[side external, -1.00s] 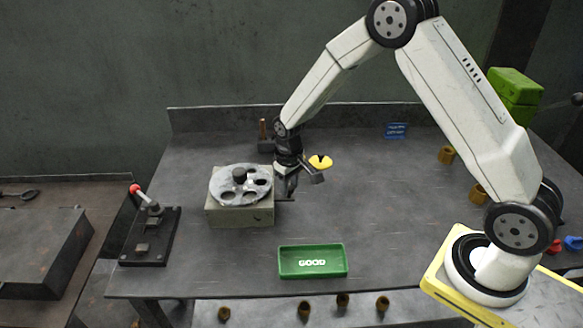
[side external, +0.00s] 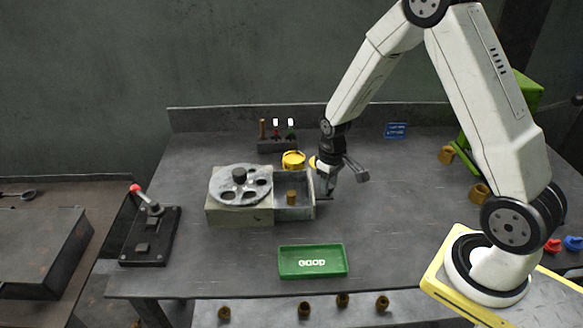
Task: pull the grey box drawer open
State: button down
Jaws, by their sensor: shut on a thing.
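The grey box (side external: 240,212) stands on the bench at left of centre, with a round grey disc with holes (side external: 230,186) on top. Its drawer (side external: 294,212) sticks out to the right, well open. A small brass-coloured cylinder (side external: 291,197) stands inside the drawer. My gripper (side external: 324,196) is at the drawer's right end, shut on its handle. The fingers and the arm's end hide most of the handle.
A green tray marked GOOD (side external: 312,272) lies in front of the drawer. A yellow round thing (side external: 293,160) and a tool rack (side external: 277,143) stand behind it.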

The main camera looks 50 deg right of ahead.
jog(key=shift+c, duration=1.7)
grip_release()
jog(key=shift+r, duration=0.15)
jog(key=shift+r, duration=3.75)
jog(key=shift+a, duration=0.1)
jog(key=shift+s+a+r, duration=0.2)
jog(key=shift+s+a, duration=0.05)
jog(key=shift+a, duration=0.1)
jog(key=s+a+r+t, duration=0.2)
jog(key=s+a, duration=0.6)
jog(key=s, duration=0.2)
jog(key=shift+a+r+t, duration=0.2)
jog(key=shift+t, duration=0.1)
